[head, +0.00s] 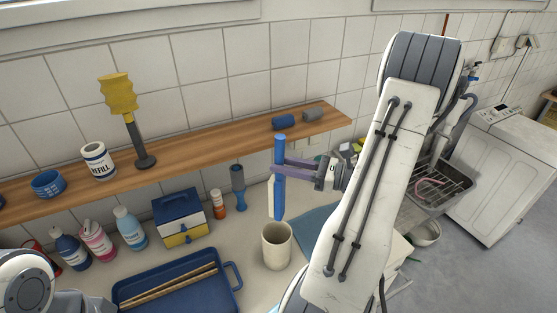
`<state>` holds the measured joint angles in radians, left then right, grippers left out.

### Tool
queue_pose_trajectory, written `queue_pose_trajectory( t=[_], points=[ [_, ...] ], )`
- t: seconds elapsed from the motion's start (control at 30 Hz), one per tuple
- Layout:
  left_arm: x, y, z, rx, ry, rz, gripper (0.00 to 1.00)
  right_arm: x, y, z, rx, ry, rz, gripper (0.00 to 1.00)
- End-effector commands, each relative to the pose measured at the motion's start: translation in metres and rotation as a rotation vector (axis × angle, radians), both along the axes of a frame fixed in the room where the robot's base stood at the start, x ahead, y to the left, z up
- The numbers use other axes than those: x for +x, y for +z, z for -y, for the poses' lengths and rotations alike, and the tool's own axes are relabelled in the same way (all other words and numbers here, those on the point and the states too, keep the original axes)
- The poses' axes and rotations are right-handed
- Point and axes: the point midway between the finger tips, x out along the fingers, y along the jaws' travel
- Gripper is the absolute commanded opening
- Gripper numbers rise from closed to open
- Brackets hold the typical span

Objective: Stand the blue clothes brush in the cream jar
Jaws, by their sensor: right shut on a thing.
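The blue clothes brush (279,200) is upright, with a long blue handle at the top and pale bristles along its left side lower down. My right gripper (285,169) is shut on it, reaching in from the right. The cream jar (277,252) stands on the counter below, with its open mouth up. The brush's lower end shows just above the jar's far rim; I cannot tell the exact gap or depth between them. My left gripper is out of view.
A blue tray (233,301) with wooden sticks lies left of the jar. A blue and cream box (180,217), an orange bottle (217,204) and several other bottles stand behind. A wooden shelf (205,142) runs along the wall. A blue-grey cloth (316,228) lies right of the jar.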

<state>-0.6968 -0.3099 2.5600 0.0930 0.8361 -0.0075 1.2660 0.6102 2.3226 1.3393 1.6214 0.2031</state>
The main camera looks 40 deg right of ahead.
Motion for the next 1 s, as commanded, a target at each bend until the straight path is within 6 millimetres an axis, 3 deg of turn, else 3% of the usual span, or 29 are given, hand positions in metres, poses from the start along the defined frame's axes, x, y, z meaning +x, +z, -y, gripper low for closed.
queue_pose_trajectory(
  t=[0.7,1.0],
  points=[
    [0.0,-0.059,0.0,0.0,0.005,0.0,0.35,0.002,-0.061,-0.003,-0.001,0.008,-0.002,0.0],
    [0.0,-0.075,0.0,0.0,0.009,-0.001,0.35,0.001,-0.084,-0.003,0.0,0.008,-0.002,0.0]
  ],
)
